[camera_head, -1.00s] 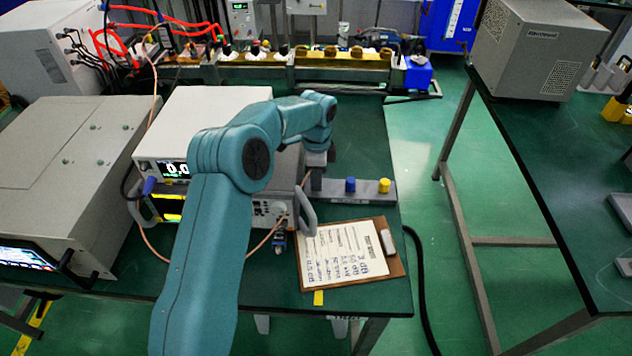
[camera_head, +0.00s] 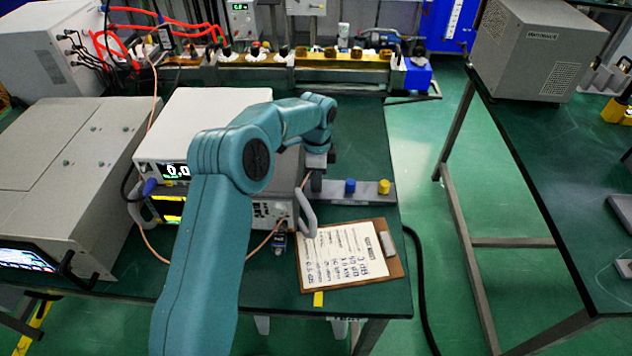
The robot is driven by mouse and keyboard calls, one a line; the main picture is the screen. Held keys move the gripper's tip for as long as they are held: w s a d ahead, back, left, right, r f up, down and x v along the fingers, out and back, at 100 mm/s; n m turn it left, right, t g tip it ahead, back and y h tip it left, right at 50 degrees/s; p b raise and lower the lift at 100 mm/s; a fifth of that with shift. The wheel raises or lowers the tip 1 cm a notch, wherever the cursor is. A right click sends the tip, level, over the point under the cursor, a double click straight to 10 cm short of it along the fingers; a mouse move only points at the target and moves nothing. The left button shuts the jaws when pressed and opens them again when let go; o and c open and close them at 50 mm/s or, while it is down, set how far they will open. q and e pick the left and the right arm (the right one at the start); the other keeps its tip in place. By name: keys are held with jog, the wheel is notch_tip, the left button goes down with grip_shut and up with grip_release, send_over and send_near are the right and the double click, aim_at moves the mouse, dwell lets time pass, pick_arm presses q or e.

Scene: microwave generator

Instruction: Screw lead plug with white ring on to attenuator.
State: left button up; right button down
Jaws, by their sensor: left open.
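My left gripper (camera_head: 316,169) is small and partly hidden by its own wrist. It is open, just above the left end of a grey rack (camera_head: 366,195) with a dark upright piece (camera_head: 316,183), a blue-topped piece (camera_head: 350,186) and a yellow-topped piece (camera_head: 384,186). I cannot tell whether it touches the dark piece. A copper-coloured lead (camera_head: 263,243) emerges from behind my left arm towards the instrument front; its plug and any white ring are not clear. A small blue and silver fitting (camera_head: 279,243), possibly the attenuator, is below the instrument front. My right gripper is not in view.
Stacked instruments (camera_head: 215,105) stand behind my arm, with a grey handle (camera_head: 307,215) at the right front. A clipboard (camera_head: 350,255) lies at the bench's front right. A large grey unit (camera_head: 70,165) fills the left. Bare bench shows behind the rack.

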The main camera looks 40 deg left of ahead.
pick_arm(q)
grip_shut()
jog(key=shift+r, duration=0.1)
jog(key=shift+r+p, duration=2.4)
jog(key=shift+r, duration=0.55)
